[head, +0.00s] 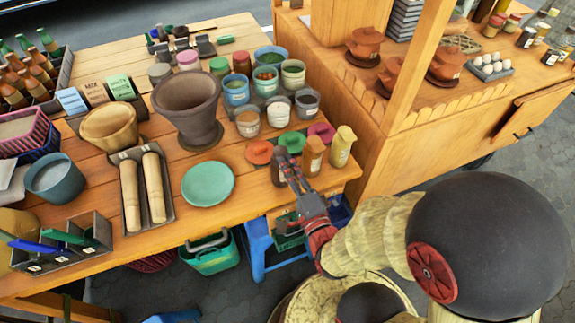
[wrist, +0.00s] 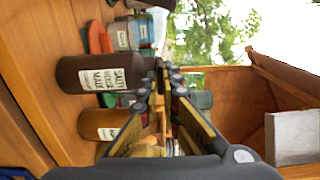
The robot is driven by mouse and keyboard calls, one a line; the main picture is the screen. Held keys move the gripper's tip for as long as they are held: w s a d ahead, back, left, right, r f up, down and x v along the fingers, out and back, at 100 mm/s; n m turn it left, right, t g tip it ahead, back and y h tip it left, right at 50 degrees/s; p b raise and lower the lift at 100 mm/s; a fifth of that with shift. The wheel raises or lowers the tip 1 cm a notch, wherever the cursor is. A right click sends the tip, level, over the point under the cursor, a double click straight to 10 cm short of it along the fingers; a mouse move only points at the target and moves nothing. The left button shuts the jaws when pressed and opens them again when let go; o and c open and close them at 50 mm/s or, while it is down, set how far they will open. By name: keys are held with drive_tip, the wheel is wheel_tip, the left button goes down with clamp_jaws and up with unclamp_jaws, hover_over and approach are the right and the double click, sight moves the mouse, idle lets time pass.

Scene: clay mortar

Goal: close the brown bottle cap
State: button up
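The dark brown bottle (head: 276,176) stands near the table's front right corner, partly hidden by my gripper in the head view. In the wrist view, which is turned sideways, the brown bottle (wrist: 82,74) shows a white label and its neck points right. Its cap is too dark and too covered by my fingers to tell whether it is open or shut. My gripper (head: 286,160) is at the bottle's upper part. Its two fingers (wrist: 165,82) have a gap between them, with nothing clearly held. I cannot tell whether a fingertip touches the cap.
A lighter brown bottle (head: 313,156) and a yellow bottle (head: 342,147) stand close on the right. Orange (head: 260,152) and green (head: 292,141) lids lie behind. Jars and a large clay pot (head: 187,100) crowd the table. A wooden cart (head: 372,130) stands at the right.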

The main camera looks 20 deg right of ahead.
drive_tip(key=o, duration=0.5)
drive_tip(key=shift+c, duration=0.2)
wheel_tip(320, 180, up, 10)
idle(0.6)
drive_tip(key=shift+o, duration=0.2)
